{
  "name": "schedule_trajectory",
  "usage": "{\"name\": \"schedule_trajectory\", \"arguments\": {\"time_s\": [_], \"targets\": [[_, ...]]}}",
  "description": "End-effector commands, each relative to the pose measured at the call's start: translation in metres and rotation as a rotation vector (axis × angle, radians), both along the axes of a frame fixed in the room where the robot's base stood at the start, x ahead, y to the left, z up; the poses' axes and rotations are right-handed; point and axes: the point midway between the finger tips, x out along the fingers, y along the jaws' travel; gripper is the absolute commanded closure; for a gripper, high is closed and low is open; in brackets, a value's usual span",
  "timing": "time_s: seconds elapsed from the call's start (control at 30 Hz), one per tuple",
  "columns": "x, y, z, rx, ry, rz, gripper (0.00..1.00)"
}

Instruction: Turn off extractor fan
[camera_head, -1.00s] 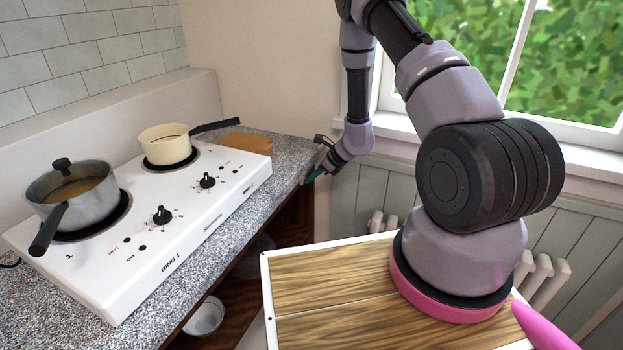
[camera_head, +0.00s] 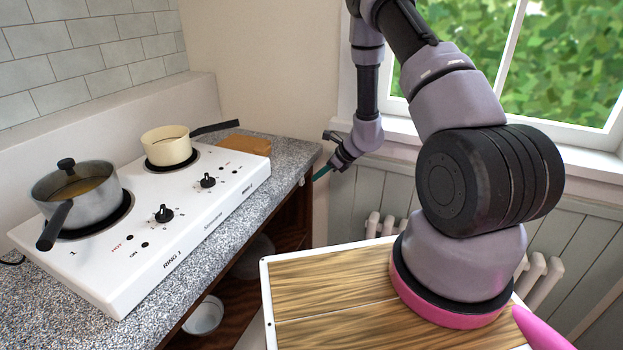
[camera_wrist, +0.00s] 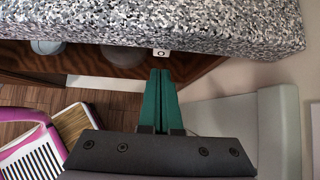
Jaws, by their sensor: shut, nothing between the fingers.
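No extractor fan shows in either view. A small white square plate with a dark round mark (camera_wrist: 161,53) sits at the lower edge of the speckled worktop in the wrist view; I cannot tell whether it is the fan's switch. My gripper (camera_wrist: 160,73) has green fingers, shut together and empty. Its tips point at the white plate, with a small gap in the picture. In the head view my gripper (camera_head: 317,177) is just right of the worktop's front corner, low beside its edge.
The speckled worktop (camera_head: 292,152) carries a white two-ring hob (camera_head: 210,220) with a grey pan (camera_head: 85,205) and a cream pan (camera_head: 167,152). A brown board (camera_head: 246,145) lies behind. Bowls stand on the shelf below. A radiator (camera_head: 535,280) is under the window.

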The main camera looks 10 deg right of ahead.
Motion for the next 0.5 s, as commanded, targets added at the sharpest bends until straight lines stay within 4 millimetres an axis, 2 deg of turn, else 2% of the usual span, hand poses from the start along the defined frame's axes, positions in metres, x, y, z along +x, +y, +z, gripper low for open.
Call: {"name": "schedule_trajectory", "arguments": {"time_s": [0.3, 0.5], "targets": [[-0.022, -0.034, 0.056, -0.002, -0.002, -0.001, 1.0], [-0.031, -0.047, 0.076, -0.003, 0.0, -0.001, 1.0]]}}
